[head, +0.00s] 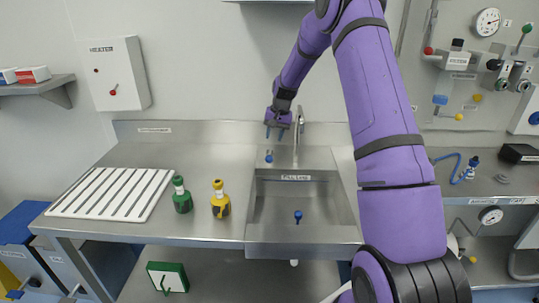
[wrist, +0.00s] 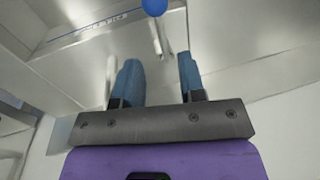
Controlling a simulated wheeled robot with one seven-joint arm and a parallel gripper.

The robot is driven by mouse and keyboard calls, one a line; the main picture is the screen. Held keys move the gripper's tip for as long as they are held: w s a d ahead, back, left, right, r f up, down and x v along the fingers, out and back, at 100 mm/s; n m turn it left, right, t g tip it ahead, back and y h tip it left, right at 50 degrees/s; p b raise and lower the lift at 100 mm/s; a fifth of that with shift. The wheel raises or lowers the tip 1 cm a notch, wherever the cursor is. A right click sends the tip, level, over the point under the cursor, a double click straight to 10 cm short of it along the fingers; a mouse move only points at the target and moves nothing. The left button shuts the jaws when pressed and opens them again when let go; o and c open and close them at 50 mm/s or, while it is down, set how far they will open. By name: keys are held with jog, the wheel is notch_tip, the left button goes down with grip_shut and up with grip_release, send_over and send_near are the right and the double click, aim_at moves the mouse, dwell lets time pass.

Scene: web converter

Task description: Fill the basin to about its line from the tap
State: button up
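The steel basin (head: 262,232) is set in the counter, and its fill line label (head: 295,177) is on the back wall. I see no water in it and no stream at the spout. The tap (head: 298,130) stands behind the basin. A blue-knobbed lever (head: 268,157) is left of it; a blue ball on a steel stem (wrist: 154,6) in the wrist view looks like this lever. A second blue knob (head: 298,215) stands inside the basin. My gripper (head: 276,133) is above the lever, left of the tap, pointing down. Its blue fingers (wrist: 156,82) are apart and empty.
A green bottle (head: 182,199) and a yellow bottle (head: 220,203) stand left of the basin, beside a slatted white rack (head: 115,194). The backsplash (head: 200,132) is close behind my gripper. A valve panel (head: 475,75) is at the right.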

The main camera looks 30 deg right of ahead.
jog(key=f, duration=0.3)
jog(key=a+f, duration=0.1)
jog(key=f, duration=0.1)
jog(key=w+f, duration=0.1)
jog(key=f, duration=0.2)
jog(key=shift+a+f, duration=0.2)
jog(key=shift+f, duration=0.1)
grip_shut()
